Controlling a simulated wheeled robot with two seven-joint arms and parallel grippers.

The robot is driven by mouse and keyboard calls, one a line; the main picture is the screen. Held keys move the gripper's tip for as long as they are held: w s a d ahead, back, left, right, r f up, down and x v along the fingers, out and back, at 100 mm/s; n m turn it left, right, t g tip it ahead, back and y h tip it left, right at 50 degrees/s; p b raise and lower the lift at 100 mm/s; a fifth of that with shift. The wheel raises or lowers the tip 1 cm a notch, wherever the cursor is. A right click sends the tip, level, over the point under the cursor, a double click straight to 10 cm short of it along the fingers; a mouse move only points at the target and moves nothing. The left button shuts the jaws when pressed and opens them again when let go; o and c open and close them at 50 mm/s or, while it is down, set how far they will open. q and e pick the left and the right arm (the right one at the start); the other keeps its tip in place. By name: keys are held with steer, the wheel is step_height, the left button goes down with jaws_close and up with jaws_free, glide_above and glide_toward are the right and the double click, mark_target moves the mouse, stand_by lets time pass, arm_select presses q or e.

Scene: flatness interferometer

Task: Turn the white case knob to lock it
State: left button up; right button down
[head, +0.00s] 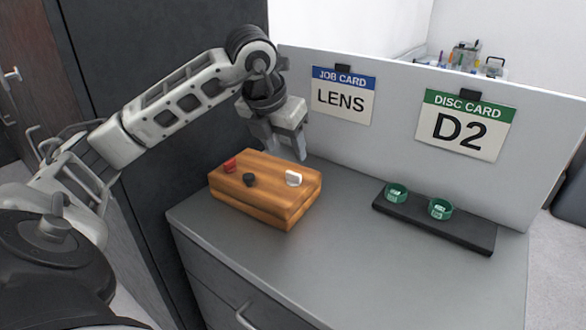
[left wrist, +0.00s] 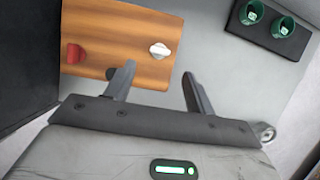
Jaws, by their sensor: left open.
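The white case knob (head: 293,178) sits on top of a wooden case (head: 262,205), near its right side. It also shows in the left wrist view (left wrist: 160,50), ahead of the fingers. My left gripper (head: 287,150) is open and empty, above the case's back right edge, apart from the white knob. It shows in the left wrist view too (left wrist: 158,85). My right gripper is not in view.
A black tray (head: 465,233) with two green cups (head: 396,193) (head: 440,208) stands right on the grey counter (head: 340,260). A white panel behind carries a LENS job card (head: 343,95) and a D2 disc card (head: 465,126). The counter's front is clear.

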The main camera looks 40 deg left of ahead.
mark_target(293, 173)
arm_select(q)
steer(key=x, duration=0.8)
steer(key=shift+f+p, duration=0.1)
steer(key=shift+p, duration=0.25)
steer(key=c, duration=1)
